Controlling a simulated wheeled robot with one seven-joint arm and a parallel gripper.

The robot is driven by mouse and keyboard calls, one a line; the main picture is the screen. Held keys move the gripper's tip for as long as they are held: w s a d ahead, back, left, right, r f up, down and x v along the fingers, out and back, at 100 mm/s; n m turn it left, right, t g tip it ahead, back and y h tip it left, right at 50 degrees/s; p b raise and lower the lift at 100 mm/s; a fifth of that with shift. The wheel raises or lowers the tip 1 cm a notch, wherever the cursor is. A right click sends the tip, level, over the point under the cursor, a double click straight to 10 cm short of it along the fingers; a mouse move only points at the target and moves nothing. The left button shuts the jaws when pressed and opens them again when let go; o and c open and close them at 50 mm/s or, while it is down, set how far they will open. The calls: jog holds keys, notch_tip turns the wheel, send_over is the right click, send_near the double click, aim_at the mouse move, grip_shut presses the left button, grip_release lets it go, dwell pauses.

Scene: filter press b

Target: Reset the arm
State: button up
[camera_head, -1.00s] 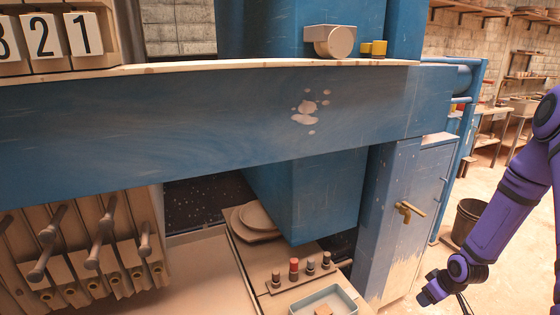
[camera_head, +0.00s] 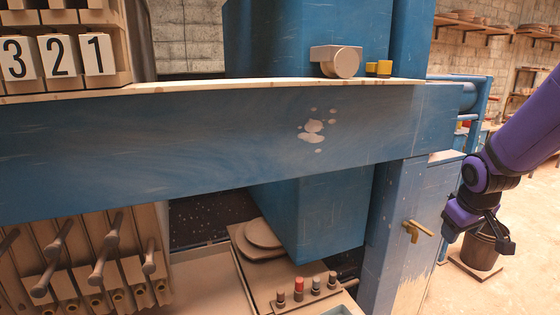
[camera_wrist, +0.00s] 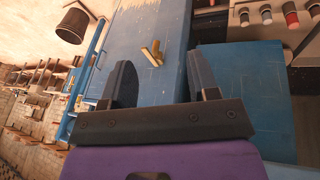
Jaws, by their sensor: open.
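My purple arm comes in from the right side of the head view. My gripper (camera_head: 484,234) hangs at its end, to the right of the blue cabinet and in front of the dark bucket. In the wrist view my gripper (camera_wrist: 166,85) shows two dark fingers spread wide with nothing between them. Beyond the fingers is the blue cabinet door with a brass handle (camera_wrist: 151,54). The same brass handle shows in the head view (camera_head: 416,230), to the left of my gripper and apart from it.
A blue press beam (camera_head: 220,140) crosses the view. Below it are wooden levers (camera_head: 105,260) and a panel with several knobs (camera_head: 305,290). A dark bucket (camera_head: 482,250) stands on the floor behind my gripper. Number cards (camera_head: 58,57) stand at the upper left.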

jog(key=s+a+r+m, duration=0.1)
jog(key=s+a+r, duration=0.2)
jog(key=s+r, duration=0.2)
jog(key=s+a+r+t+y, duration=0.1)
jog(key=s+a+r, duration=0.3)
jog(key=s, duration=0.5)
jog(key=s+a+r+m, duration=0.1)
jog(key=s+a+r, duration=0.2)
jog(key=s+r, duration=0.4)
jog(key=shift+s+a+m+y, duration=0.2)
jog(key=shift+s+m+y, duration=0.1)
jog(key=shift+s+y, duration=0.15)
dwell(0.7)
